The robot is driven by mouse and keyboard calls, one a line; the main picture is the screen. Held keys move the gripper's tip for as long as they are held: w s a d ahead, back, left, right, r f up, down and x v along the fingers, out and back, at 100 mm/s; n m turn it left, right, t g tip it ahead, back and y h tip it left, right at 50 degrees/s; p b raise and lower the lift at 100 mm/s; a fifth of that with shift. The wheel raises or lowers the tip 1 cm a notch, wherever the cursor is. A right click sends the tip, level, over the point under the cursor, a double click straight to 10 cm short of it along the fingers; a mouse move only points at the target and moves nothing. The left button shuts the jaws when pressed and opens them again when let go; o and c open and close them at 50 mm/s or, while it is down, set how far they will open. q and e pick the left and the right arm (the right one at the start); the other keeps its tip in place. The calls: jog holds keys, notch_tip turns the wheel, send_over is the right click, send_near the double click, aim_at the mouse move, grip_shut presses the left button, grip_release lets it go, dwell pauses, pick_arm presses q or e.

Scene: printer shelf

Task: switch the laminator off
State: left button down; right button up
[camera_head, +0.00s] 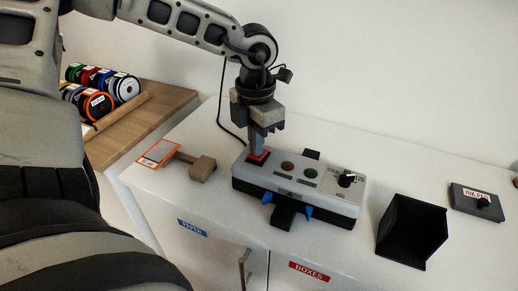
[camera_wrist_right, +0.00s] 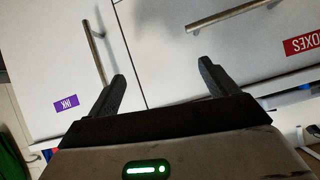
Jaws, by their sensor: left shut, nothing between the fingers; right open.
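The laminator (camera_head: 325,197) is a light grey box with a dark lower part on the white counter. Its top has a red switch (camera_head: 258,158) at the left end, a dark red and a green round button or lamp, and a black knob (camera_head: 347,179) at the right. My left gripper (camera_head: 259,150) points straight down, shut and empty, with its fingertips at the red switch, partly hiding it. I cannot tell whether they touch or how the switch is set. My right gripper (camera_wrist_right: 162,75) is open and empty in front of the cabinet doors.
A wooden block-like tool (camera_head: 202,167) and an orange-edged card (camera_head: 159,153) lie left of the laminator. A black open bin (camera_head: 412,232) and a dark grey ink pad (camera_head: 476,202) are on the right. Spools (camera_head: 124,88) stand on a wooden shelf. Cabinet handles (camera_wrist_right: 93,52) stick out near my right gripper.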

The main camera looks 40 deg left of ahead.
pick_arm(q)
notch_tip(320, 180, up, 7)
jog(key=p, duration=0.2)
jog(key=shift+p, duration=0.4)
dwell(0.7)
